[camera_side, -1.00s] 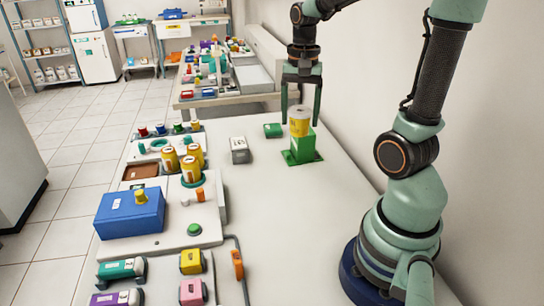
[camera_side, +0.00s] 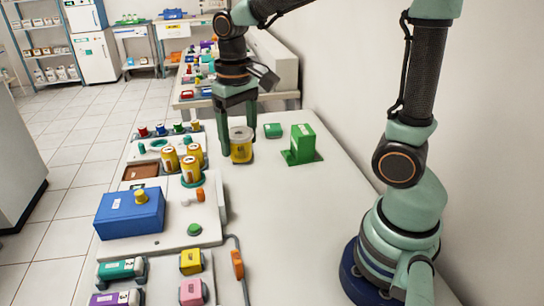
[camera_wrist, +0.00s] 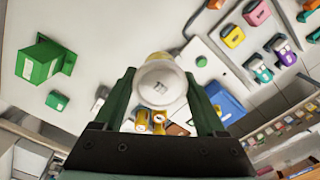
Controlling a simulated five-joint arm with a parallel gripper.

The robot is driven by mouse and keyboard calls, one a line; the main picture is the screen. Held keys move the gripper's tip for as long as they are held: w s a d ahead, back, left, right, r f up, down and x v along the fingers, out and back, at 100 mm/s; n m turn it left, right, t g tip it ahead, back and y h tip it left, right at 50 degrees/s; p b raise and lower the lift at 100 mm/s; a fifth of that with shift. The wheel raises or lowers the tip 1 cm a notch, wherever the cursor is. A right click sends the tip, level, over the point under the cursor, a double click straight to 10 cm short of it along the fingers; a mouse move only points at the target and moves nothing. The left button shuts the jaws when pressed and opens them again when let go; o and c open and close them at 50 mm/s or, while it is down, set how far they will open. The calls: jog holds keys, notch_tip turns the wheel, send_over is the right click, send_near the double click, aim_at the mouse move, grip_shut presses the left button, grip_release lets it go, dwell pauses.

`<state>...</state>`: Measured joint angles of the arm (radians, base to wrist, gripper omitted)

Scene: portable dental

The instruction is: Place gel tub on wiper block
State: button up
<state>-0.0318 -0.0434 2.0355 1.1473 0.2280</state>
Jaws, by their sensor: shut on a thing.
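The gel tub (camera_side: 241,147) is a yellow tub with a pale lid, upright between the fingers of my gripper (camera_side: 237,135). In the wrist view the tub's round white top (camera_wrist: 161,84) sits between both fingers, and my gripper is shut on it. In the side view the tub covers the spot of the small grey-white block, which I take as the wiper block. A pale piece beside the left finger in the wrist view (camera_wrist: 101,99) may be that block. I cannot tell whether the tub touches it.
The green stand (camera_side: 302,142) is empty, to the right. A small green box (camera_side: 272,130) lies behind the tub's right side. Yellow tubs (camera_side: 190,172) and a blue box (camera_side: 131,213) stand on the left panel. The table's front middle is clear.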

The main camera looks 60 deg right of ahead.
notch_tip(320, 180, down, 19)
jog(key=shift+r, duration=0.2)
dwell(0.3)
jog(key=shift+f, duration=0.15)
jog(key=o, duration=1.3)
jog(key=shift+o, duration=0.2)
jog(key=s+r+n+t, duration=0.1)
jog(key=s+r+t, duration=0.1)
jog(key=r, duration=0.9)
jog(key=s+d+r+n+t, duration=0.1)
jog(key=s+r+t, duration=0.2)
jog(key=r, duration=0.9)
jog(key=shift+s+r+t, duration=0.15)
jog(key=shift+s+t, duration=0.05)
jog(key=shift+t, duration=0.1)
jog(key=shift+c, duration=0.9)
